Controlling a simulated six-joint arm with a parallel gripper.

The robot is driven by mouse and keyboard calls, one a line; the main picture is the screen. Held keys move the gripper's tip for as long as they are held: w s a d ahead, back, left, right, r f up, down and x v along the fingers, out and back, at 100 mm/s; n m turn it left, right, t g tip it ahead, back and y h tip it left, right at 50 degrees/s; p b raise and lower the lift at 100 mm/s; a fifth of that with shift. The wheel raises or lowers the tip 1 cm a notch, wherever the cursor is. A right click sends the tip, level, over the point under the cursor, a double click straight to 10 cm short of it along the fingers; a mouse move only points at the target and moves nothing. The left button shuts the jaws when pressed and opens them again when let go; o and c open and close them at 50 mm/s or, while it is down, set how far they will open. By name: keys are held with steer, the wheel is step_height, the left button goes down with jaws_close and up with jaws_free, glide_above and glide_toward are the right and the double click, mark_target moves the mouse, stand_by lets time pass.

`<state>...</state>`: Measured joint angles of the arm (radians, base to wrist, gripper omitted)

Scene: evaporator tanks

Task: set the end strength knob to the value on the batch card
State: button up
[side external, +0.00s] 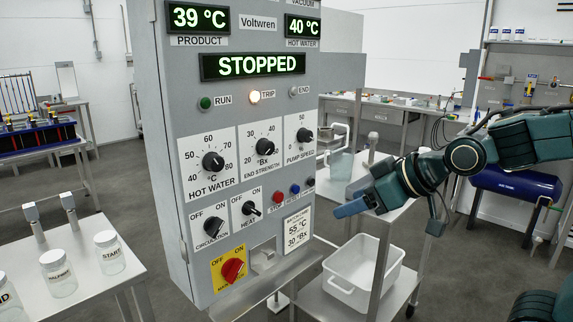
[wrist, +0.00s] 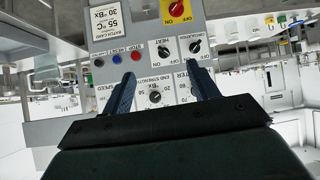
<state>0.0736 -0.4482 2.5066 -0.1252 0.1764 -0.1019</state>
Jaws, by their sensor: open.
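The end strength knob (side external: 264,146) is a black dial on the grey control panel, between the hot water and pump speed knobs. Its pointer is too small to read surely. It also shows, upside down, in the wrist view (wrist: 155,97), between my fingers in the picture. The batch card (side external: 297,231) at the panel's lower right reads 55 °C and 30 °Bx; it shows inverted in the wrist view (wrist: 112,17). My gripper (side external: 350,207) is open and empty, right of the panel and apart from it. Its blue fingers (wrist: 163,76) frame the dial from a distance.
The hot water knob (side external: 213,162), pump speed knob (side external: 304,134), heat switch (side external: 250,208) and red main switch (side external: 233,270) sit close by. The display (side external: 252,65) reads STOPPED and the trip lamp (side external: 254,96) is lit. A white tub (side external: 345,288) stands below my gripper.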

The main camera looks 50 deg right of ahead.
mark_target(270, 149)
steer(key=w+d+r+m+t+h, duration=0.1)
steer(key=w+d+r+t, duration=0.2)
steer(key=w+t, duration=0.4)
steer(key=shift+w+d+t, duration=0.2)
steer(key=shift+w+t, duration=0.1)
steer(key=shift+w, duration=2.25)
steer(key=shift+w, duration=0.1)
steer(key=shift+w, duration=6.8)
steer(key=c, duration=1)
